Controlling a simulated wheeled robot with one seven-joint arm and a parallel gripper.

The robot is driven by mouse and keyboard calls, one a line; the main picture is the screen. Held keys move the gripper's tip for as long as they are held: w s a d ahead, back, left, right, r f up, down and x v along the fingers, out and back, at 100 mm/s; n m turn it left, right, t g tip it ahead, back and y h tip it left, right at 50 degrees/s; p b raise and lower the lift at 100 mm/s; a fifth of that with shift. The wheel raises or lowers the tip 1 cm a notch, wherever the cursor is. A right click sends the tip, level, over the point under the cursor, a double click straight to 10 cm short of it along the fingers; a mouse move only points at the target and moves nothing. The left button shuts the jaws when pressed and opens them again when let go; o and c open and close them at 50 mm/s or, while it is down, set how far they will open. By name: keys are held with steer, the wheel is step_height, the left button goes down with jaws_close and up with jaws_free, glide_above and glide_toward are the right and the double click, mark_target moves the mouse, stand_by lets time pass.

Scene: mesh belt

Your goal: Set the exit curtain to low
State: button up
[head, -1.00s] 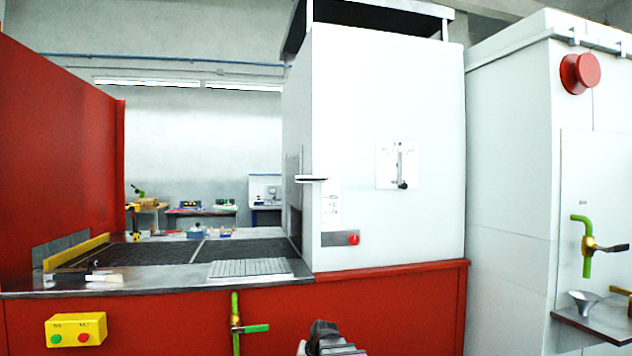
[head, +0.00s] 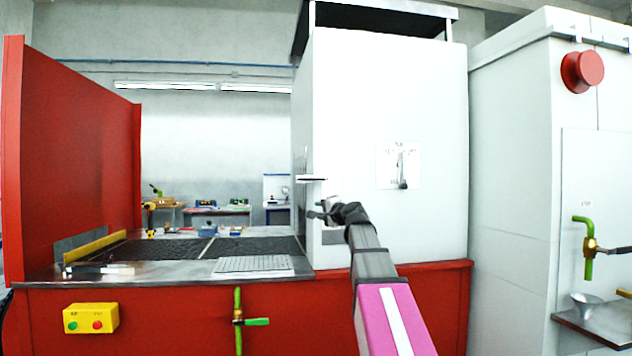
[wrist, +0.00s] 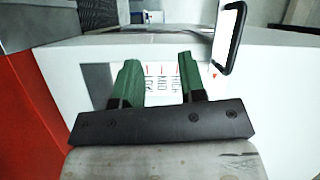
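The exit curtain's handle (head: 312,178) is a pale bar with a dark edge, jutting from the left edge of the white housing (head: 430,220). It shows large at the upper right of the wrist view (wrist: 229,38). A marked scale (wrist: 163,78) lies on the housing beside it, with a small red pointer (wrist: 214,74) near the handle end. My gripper (head: 318,210) is in front of the scale, just below the handle in the head view. In the wrist view its green fingers (wrist: 158,62) are apart with nothing between them. The gripper covers much of the scale in the head view.
The mesh belt (head: 255,246) runs out left of the housing, between it and a red side panel (head: 75,150). A slider plate (head: 399,166) is on the housing front. A yellow button box (head: 91,318) and green-handled valve (head: 239,321) are on the red base.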

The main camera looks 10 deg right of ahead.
steer(key=m+t, duration=0.2)
glide_toward(313, 179)
steer(key=x, duration=1)
steer(key=shift+w, duration=0.35)
steer(key=shift+c, duration=0.4)
